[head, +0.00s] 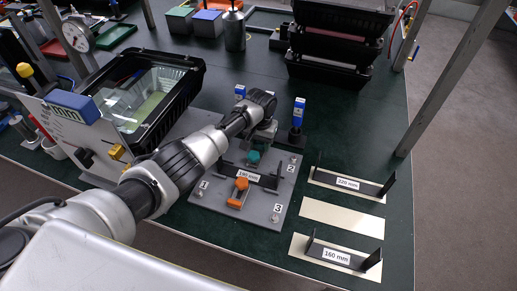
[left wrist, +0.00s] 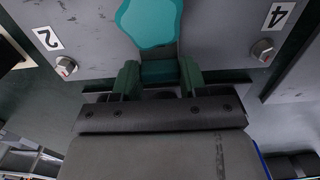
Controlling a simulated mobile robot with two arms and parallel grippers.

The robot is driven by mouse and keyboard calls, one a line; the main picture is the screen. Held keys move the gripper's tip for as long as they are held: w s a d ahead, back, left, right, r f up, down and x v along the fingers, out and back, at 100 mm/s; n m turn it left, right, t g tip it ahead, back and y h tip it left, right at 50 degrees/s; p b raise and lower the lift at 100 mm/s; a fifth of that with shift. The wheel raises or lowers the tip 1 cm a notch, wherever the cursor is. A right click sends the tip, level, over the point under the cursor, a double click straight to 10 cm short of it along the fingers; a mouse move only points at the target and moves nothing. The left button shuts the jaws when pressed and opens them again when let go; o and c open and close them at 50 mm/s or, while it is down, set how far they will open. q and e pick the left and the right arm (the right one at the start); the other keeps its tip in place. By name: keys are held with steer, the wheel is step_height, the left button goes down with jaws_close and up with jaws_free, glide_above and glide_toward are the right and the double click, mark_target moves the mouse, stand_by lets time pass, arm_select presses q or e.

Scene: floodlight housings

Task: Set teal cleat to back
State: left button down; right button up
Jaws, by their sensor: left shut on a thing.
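The teal cleat (head: 253,156) sits on the grey plate (head: 207,192), towards its far side, partly hidden by my left gripper (head: 257,146). In the left wrist view the cleat's lobed teal knob (left wrist: 150,20) shows at the top, with a narrower teal part (left wrist: 158,70) below it. My left gripper's fingers (left wrist: 159,78) are shut on that narrower part. An orange cleat (head: 240,185) sits nearer the front of the plate, apart from the teal one. My right gripper is not in view.
A 190 mm gauge (head: 268,181) lies across the plate between the cleats. Gauges marked 220 mm (head: 348,183) and 160 mm (head: 337,256) stand on pale strips at right. A black-framed housing (head: 190,85) stands left of my arm.

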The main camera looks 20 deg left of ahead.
mark_target(260, 143)
arm_select(q)
steer(key=shift+w+r, duration=0.15)
steer(key=shift+r, duration=0.05)
steer(key=c, duration=0.8)
jaws_free()
steer(key=shift+c, duration=0.2)
steer(key=shift+o, duration=1.2)
steer(key=shift+w+f, duration=0.15)
steer(key=shift+f, duration=0.05)
steer(key=shift+r, duration=0.25)
step_height(260, 143, up, 10)
steer(key=shift+r+p, duration=0.2)
steer(key=shift+p, duration=0.15)
